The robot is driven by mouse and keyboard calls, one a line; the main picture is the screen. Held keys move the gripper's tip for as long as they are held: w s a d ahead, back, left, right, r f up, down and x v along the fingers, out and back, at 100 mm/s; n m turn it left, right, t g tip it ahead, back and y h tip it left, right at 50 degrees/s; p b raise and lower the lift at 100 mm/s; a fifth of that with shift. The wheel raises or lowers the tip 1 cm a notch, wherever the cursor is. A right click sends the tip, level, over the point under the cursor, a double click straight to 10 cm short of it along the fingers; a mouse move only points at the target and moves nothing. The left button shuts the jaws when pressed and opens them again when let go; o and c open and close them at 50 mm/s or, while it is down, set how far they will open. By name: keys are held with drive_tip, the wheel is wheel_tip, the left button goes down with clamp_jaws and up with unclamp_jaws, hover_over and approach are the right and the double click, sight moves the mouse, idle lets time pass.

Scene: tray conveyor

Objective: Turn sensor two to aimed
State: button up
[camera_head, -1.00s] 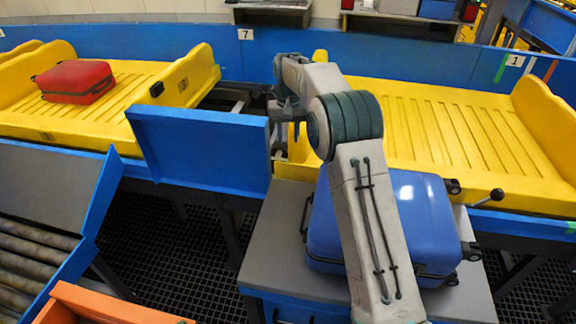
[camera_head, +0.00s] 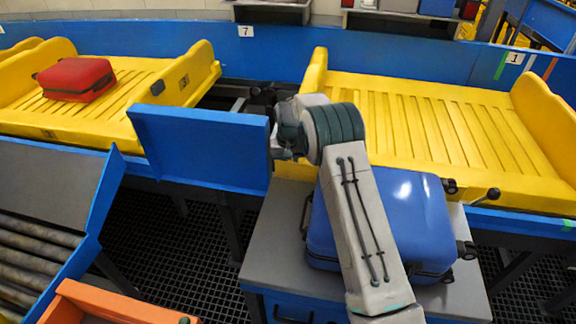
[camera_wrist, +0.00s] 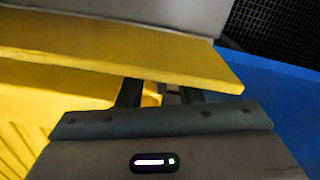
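I cannot make out sensor two for certain in either view. In the head view a small dark fitting (camera_head: 262,97) sits in the gap between two yellow trays, behind my wrist; I cannot tell what it is. My gripper (camera_wrist: 160,92) has its two dark fingers apart in the wrist view, close to a yellow tray edge (camera_wrist: 110,50). A small greyish thing (camera_wrist: 171,97) shows between the fingers, too small to identify. In the head view my arm's end is beside the right end of the upright blue panel, mostly hidden by my wrist.
A red suitcase (camera_head: 75,78) lies on the left yellow tray (camera_head: 150,75). The right yellow tray (camera_head: 440,115) is empty. A blue suitcase (camera_head: 385,225) lies on a grey-topped stand (camera_head: 290,235) below my arm. The blue panel (camera_head: 205,150) stands close left of my wrist.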

clamp_jaws()
drive_tip(key=shift+f, duration=0.1)
drive_tip(key=shift+a+m+b, duration=0.1)
drive_tip(key=shift+m+b, duration=0.65)
drive_tip(key=shift+m, duration=0.85)
unclamp_jaws()
wheel_tip(320, 180, up, 14)
drive_tip(key=b, duration=0.2)
